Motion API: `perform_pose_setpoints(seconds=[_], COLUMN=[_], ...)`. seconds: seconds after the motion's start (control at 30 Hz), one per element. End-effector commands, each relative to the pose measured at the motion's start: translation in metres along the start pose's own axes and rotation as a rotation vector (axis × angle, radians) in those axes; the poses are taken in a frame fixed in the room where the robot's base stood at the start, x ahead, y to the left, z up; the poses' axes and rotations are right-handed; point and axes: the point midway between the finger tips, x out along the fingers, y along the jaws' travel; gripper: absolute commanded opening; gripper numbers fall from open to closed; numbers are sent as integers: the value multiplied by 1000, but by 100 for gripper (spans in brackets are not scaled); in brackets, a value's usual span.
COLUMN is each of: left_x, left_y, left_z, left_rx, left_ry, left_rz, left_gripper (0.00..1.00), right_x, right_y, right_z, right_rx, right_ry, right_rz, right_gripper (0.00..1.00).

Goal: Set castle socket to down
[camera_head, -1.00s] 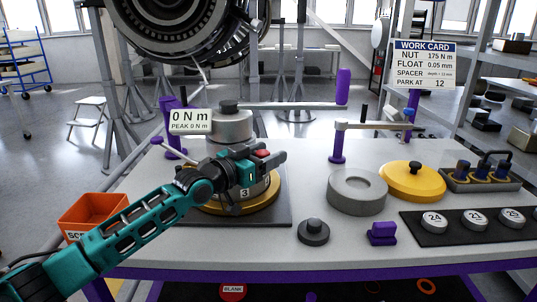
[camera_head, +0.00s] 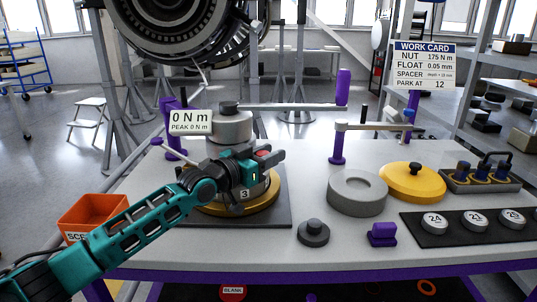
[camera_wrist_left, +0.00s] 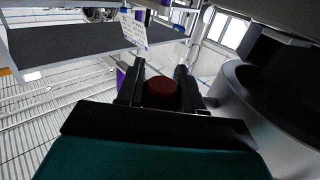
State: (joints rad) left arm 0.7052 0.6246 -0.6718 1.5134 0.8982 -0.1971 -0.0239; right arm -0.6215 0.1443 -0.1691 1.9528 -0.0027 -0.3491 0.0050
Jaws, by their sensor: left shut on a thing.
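The castle socket appears to be the grey metal cylinder with a dark knob (camera_head: 229,125), standing upright over the round fixture (camera_head: 265,199) on the dark plate; the label 3 shows on its drum. My left gripper (camera_head: 270,156) is in front of it and hides much of its lower part and the join below. The gripper is shut on a red-tipped knob (camera_head: 263,153). In the left wrist view the dark red knob (camera_wrist_left: 161,93) sits between the two black fingers, with a grey round body close at right. My right gripper is not in view.
A horizontal torque bar (camera_head: 290,105) with a purple grip reaches right from the fixture. A readout (camera_head: 190,121) shows 0 N m. A grey ring (camera_head: 357,193), yellow lid (camera_head: 412,182) and dark knobbed weight (camera_head: 313,232) stand to the right. An orange bin (camera_head: 92,216) is at left.

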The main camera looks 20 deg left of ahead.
Motion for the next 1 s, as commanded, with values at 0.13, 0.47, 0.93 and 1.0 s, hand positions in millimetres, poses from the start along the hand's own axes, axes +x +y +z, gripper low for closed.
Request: perform_pose_setpoints(seconds=[0.13, 0.47, 0.93, 1.0], left_x=[0, 0, 0, 0], left_y=[0, 0, 0, 0], left_z=[-2, 13, 38, 39], left_rx=[1, 1, 5, 5], left_ry=[3, 2, -5, -7], left_rz=[0, 0, 0, 0], left_gripper=[0, 0, 0, 40], right_x=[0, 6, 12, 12], right_y=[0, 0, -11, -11], right_z=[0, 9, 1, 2], right_rx=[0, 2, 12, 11], right_ry=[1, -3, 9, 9], right_rz=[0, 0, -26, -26], right_gripper=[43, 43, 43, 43])
